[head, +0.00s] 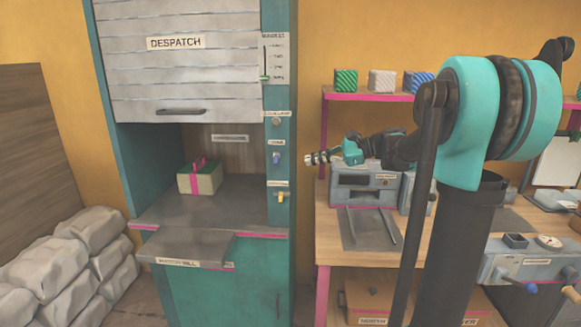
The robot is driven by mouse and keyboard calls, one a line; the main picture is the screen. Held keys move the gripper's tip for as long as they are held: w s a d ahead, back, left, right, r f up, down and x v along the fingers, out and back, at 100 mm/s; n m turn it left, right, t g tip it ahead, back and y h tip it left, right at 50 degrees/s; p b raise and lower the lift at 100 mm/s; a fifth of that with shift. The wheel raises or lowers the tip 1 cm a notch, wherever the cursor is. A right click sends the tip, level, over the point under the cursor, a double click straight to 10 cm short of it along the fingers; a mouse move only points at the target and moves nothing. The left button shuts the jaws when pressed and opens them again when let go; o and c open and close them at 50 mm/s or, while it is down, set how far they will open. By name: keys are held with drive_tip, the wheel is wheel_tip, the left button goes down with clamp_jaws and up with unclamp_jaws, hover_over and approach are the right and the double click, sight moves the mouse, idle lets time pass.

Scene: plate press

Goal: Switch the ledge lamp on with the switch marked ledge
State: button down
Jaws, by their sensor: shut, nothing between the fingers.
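Several small switches sit on the teal post right of the despatch hatch. A grey round one (277,121) is at the top, under a label that seems to end in "lamp". A blue one (277,158) is below it and a yellow one (281,197) is lowest. Their labels are too small to read surely, so I cannot tell which is marked ledge. No ledge lamp can be made out.
The despatch shutter (185,80) is partly raised above a counter (240,195) with a ribboned box (200,178). A grey flap (185,248) juts out in front. Sacks (55,270) lie left. A grey machine (365,187) stands on the workbench (335,238) right.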

sight(284, 165)
drive_tip(key=x, duration=1)
drive_tip(key=shift+f, duration=0.1)
drive_tip(key=shift+s+m+g, duration=0.15)
drive_tip(key=shift+m+g, duration=0.15)
drive_tip(key=shift+m, duration=0.2)
idle(0.5)
drive_tip(key=shift+s+r+m+g, duration=0.25)
drive_tip(key=shift+r+m+g, duration=0.5)
drive_tip(key=shift+m, duration=0.45)
drive_tip(key=m, duration=0.1)
drive_tip(key=r+m+g, duration=0.1)
drive_tip(key=shift+s+m+g, duration=0.15)
drive_tip(key=shift+m+g, duration=0.1)
drive_tip(key=shift+m, duration=0.05)
drive_tip(key=shift+r, duration=0.15)
